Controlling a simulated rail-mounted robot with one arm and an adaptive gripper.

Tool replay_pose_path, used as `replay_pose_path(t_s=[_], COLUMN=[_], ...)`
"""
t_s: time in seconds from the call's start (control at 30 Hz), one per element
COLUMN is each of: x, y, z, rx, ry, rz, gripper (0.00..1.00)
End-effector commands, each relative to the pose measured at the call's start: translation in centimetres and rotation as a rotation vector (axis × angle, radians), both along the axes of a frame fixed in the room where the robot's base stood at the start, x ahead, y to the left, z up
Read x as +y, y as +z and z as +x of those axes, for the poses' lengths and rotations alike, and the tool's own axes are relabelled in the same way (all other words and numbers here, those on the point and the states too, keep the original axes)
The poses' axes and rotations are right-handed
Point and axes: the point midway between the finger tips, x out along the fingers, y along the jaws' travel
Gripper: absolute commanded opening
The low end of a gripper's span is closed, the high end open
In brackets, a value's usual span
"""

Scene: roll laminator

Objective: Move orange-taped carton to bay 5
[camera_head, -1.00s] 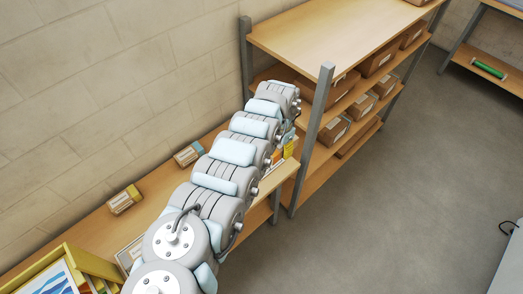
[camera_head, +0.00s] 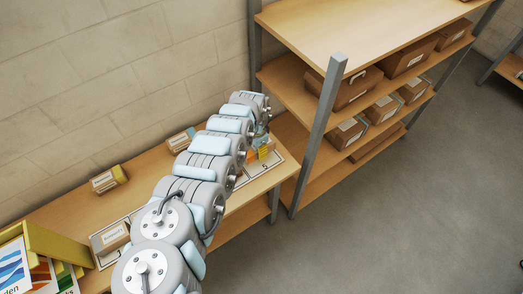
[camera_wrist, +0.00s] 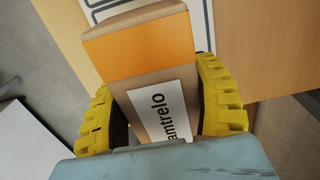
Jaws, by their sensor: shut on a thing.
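The orange-taped carton (camera_wrist: 153,88) is a brown box with an orange band and a white label reading "amtrelo" in the wrist view. My gripper (camera_wrist: 152,78) is shut on it, with one yellow finger on each side. Past the carton's far end is a white marker plate (camera_wrist: 199,22) with a black outline on the wood. In the head view, a plate with a "5" (camera_head: 265,167) lies at the bench's right end, next to the carton (camera_head: 263,153), which is partly hidden by my arm. I cannot tell whether the carton touches the plate.
A yellow-taped carton (camera_head: 108,179) and a teal-taped carton (camera_head: 181,140) stand along the wall side of the bench (camera_head: 60,207). Another carton (camera_head: 110,236) sits nearer the front left, by a yellow holder (camera_head: 62,245). A shelf post (camera_head: 321,130) and loaded shelves stand to the right.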

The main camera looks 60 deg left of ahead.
Motion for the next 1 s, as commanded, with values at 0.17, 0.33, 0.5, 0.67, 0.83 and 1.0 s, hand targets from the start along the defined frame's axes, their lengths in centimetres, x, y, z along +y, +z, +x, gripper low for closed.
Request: replay_pose_path(t_s=[0.17, 0.33, 0.5, 0.67, 0.83, 1.0], x=[0.0, 0.0, 0.0, 0.0, 0.0, 0.0], y=[-0.6, -1.7, -3.0, -3.8, -3.8, -3.8], z=[0.0, 0.0, -0.1, 0.0, 0.1, 0.0], rx=[0.000, 0.001, 0.001, 0.000, -0.001, 0.000], ry=[0.000, 0.000, 0.001, 0.000, 0.000, 0.000], rz=[0.000, -0.001, -0.001, 0.000, 0.000, 0.000], gripper=[0.22, 0.22, 0.22, 0.22, 0.22, 0.22])
